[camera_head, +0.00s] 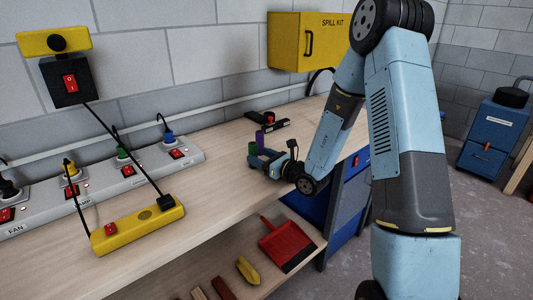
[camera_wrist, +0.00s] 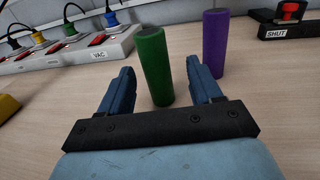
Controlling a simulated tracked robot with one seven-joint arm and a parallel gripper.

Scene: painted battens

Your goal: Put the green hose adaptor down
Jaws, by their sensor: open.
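The green hose adaptor (camera_wrist: 153,62) is an upright green cylinder on the wooden bench, between my gripper's two blue fingers in the wrist view. Gaps show on both sides of it, so neither finger appears to touch it. My gripper (camera_wrist: 160,72) is open around it. In the head view my gripper (camera_head: 265,160) is low over the bench, and only a small part of the green adaptor (camera_head: 252,148) shows beside it. A similar purple cylinder (camera_wrist: 215,44) stands upright just to the right and behind, outside the fingers.
A grey socket strip (camera_wrist: 75,50) with coloured plugs lies to the left along the wall. A black block labelled SHUT with a red knob (camera_wrist: 291,12) is at the back right. A yellow switch box (camera_head: 140,228) lies near the bench's front edge. Bare bench (camera_head: 215,185) lies between it and my gripper.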

